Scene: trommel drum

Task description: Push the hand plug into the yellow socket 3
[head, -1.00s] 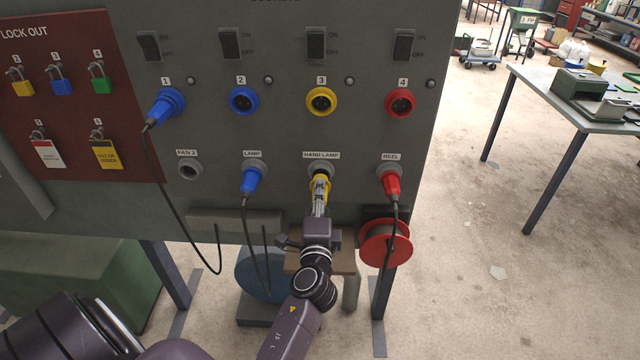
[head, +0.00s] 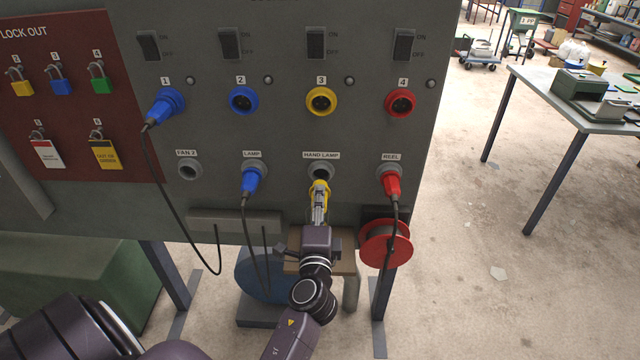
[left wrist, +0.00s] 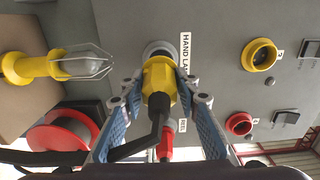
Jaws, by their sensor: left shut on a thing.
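The yellow hand plug (head: 319,188) is just below the grey HAND LAMP holder (head: 320,171), whose dark opening shows above it. My left gripper (head: 319,203) is shut on the plug. In the left wrist view, the yellow plug (left wrist: 158,82) sits between the blue-padded fingers of my left gripper (left wrist: 160,95), with its black cable hanging toward the camera. Its front end overlaps the holder there, so any gap is hard to judge. Yellow socket 3 (head: 321,101) is empty, straight above on the grey panel; it also shows in the left wrist view (left wrist: 259,55). My right gripper is not in view.
A blue plug (head: 252,181) on the left and a red plug (head: 391,184) on the right flank the holder, with cables hanging down. Blue socket 2 (head: 244,100) and red socket 4 (head: 400,102) are empty. The caged hand lamp (left wrist: 60,65) lies on a wooden surface.

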